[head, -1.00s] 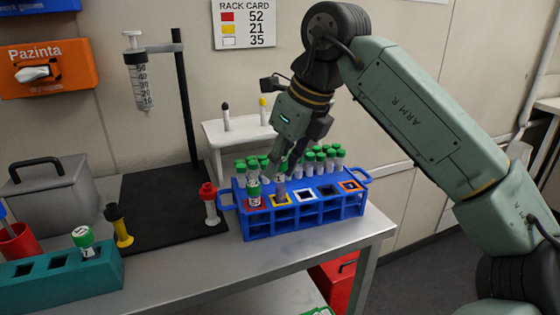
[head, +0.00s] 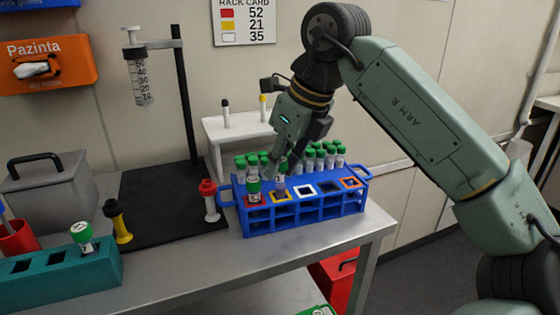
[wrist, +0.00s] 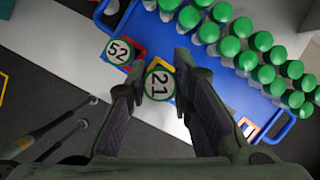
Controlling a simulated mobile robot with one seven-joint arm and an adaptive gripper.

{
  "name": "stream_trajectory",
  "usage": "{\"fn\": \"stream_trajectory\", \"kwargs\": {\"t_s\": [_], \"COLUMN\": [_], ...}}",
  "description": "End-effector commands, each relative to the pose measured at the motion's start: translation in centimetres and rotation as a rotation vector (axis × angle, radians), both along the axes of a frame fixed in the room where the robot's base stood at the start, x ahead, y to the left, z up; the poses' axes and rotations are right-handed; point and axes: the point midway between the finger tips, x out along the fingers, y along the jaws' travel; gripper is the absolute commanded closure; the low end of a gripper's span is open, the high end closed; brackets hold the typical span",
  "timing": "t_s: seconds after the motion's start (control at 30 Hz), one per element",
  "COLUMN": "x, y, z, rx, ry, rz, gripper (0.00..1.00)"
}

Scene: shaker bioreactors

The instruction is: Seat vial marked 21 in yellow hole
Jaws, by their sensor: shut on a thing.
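The vial marked 21 (wrist: 159,85) has a green cap with a white top, seen from above between my fingers in the wrist view. My gripper (wrist: 160,78) is shut on it; in the head view, my gripper (head: 282,172) is at the front row of the blue rack (head: 300,222). The vial's lower body (head: 281,185) shows upright at the yellow hole (head: 281,195). Its lower end seems to be in the hole, but I cannot tell how deep. Yellow edging (wrist: 153,65) shows beside the cap. The cap is hidden in the head view.
Vial 52 (head: 253,190) stands in the red hole, close on the left. Several green-capped vials (head: 325,155) fill the rack's back. White, dark and red-orange front holes to the right look empty. The teal rack (head: 60,275) holds another vial (head: 83,236). The rack card (head: 243,20) pairs yellow with 21.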

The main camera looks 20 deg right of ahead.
Motion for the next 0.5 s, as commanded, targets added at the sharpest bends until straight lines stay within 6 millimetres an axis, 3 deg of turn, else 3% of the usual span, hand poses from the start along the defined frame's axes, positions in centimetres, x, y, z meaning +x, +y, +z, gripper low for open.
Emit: {"fn": "stream_trajectory", "kwargs": {"t_s": [0.5], "x": [0.0], "y": [-0.01], "z": [-0.62], "rx": [0.0], "ry": [0.0], "rz": [0.0], "gripper": [0.95]}}
